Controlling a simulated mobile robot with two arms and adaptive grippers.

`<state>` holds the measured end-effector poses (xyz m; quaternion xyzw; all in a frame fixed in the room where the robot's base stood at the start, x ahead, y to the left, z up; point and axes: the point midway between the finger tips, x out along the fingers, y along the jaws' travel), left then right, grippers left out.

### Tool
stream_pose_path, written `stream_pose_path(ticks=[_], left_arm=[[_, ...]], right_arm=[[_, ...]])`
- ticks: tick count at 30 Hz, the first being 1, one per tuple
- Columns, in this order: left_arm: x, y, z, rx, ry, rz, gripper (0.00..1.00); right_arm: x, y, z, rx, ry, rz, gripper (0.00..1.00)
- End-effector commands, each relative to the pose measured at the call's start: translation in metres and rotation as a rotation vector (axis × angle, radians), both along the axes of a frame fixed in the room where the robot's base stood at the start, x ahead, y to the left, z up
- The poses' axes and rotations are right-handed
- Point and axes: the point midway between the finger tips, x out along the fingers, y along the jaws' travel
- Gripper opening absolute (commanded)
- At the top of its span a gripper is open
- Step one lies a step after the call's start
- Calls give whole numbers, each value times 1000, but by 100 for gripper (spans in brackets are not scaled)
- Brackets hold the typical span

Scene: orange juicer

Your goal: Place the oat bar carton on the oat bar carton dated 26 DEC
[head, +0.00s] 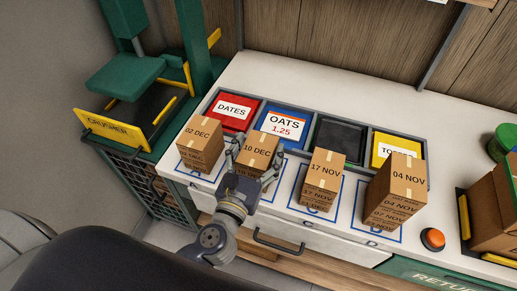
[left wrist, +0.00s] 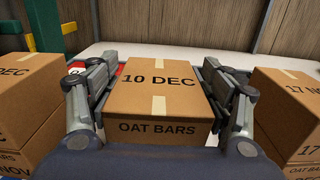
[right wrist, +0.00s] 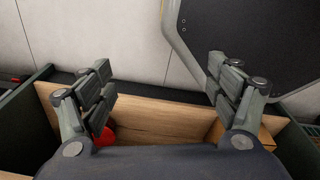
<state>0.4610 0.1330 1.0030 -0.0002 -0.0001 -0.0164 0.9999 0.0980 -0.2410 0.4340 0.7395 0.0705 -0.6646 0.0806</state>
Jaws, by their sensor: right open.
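The oat bar carton marked 10 DEC (head: 262,148) stands upright on the white counter's second marked place. It fills the middle of the left wrist view (left wrist: 155,100), with OAT BARS on its near side. My left gripper (head: 252,163) has one finger close against each side of it and looks shut on it. I see no date 26 DEC. My right gripper (right wrist: 160,75) is open and empty in the right wrist view.
Trays marked DATES (head: 232,109) and OATS (head: 285,124) lie behind the cartons. A green crusher (head: 125,78) stands at the left. Neighbouring stacks flank my left gripper closely.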

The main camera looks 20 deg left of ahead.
Motion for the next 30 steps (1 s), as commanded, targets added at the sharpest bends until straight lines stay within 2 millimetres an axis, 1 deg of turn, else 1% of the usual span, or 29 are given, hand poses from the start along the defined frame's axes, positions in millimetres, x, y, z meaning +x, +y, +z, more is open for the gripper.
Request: stream_pose_path(ticks=[3, 6, 11, 14, 15, 18, 23, 30], left_arm=[[0, 0, 0, 0, 0, 0, 82], [0, 0, 0, 0, 0, 0, 82], [0, 0, 1, 0, 0, 0, 82], [0, 0, 7, -1, 0, 0, 82], [-5, 0, 1, -1, 3, 0, 82], [-19, 0, -1, -1, 4, -1, 82], [-47, 1, -2, -2, 5, -1, 82], [-87, 3, -2, -1, 4, -1, 82]], right_arm=[[-10, 7, 0, 8, 15, -2, 82], [-16, 12, -1, 13, 23, -2, 82], [-17, 13, 0, 14, 25, 0, 82], [-16, 13, 4, 13, 23, 0, 82], [-16, 12, -1, 13, 23, 1, 82], [-14, 10, -7, 11, 20, 2, 82], [-9, 5, -19, 6, 15, 3, 82], [-9, 4, -38, 4, 13, 2, 82]])
